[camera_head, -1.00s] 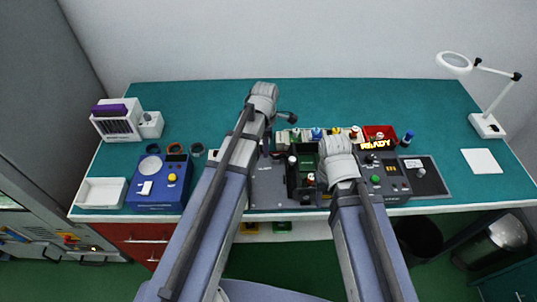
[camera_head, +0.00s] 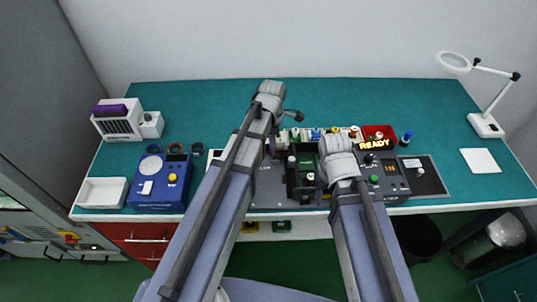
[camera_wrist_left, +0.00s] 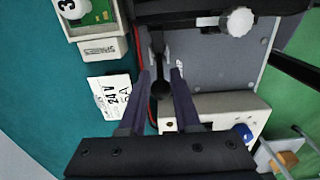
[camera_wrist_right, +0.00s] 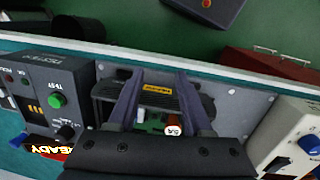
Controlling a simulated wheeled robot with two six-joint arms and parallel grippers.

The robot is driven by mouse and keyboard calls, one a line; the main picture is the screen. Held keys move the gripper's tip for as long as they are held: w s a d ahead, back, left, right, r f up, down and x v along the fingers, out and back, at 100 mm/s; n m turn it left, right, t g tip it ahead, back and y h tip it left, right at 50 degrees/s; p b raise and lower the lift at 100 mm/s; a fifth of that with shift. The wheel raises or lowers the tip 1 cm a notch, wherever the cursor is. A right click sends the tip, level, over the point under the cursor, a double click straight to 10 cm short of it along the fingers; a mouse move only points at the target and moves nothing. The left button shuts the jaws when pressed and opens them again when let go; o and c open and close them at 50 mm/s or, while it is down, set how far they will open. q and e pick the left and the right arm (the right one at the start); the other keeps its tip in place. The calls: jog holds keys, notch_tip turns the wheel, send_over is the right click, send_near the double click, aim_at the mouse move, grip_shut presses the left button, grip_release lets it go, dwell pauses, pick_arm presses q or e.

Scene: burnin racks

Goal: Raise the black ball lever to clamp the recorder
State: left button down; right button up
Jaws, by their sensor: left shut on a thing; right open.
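The black ball lever (camera_wrist_left: 160,86) shows in the left wrist view between the fingers of my left gripper (camera_wrist_left: 160,72), which is shut on it. In the head view my left arm hides most of that spot. A dark fixture (camera_head: 291,180) with green parts stands on a grey plate at the front of the bench. In the right wrist view a black unit with an orange label (camera_wrist_right: 158,91) lies below my right gripper (camera_wrist_right: 160,78), which is open with nothing between its fingers. I cannot tell for sure which part is the recorder.
A grey control box (camera_head: 391,180) with a green button and a lit READY sign (camera_head: 376,144) stands right of the fixture. A blue box (camera_head: 158,192) and white tray (camera_head: 101,192) are at left. A magnifier lamp (camera_head: 487,125) stands far right. The bench's back is clear.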

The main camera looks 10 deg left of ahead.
pick_arm(q)
jog(key=shift+d, duration=0.1)
jog(key=shift+w+d+r, duration=0.1)
jog(key=shift+d, duration=0.2)
jog(key=shift+d, duration=0.15)
jog(key=shift+w+d, duration=0.15)
jog(key=shift+d, duration=0.2)
jog(key=c, duration=1.6)
grip_release()
jog(key=c, duration=0.8)
grip_release()
jog(key=shift+o, duration=0.2)
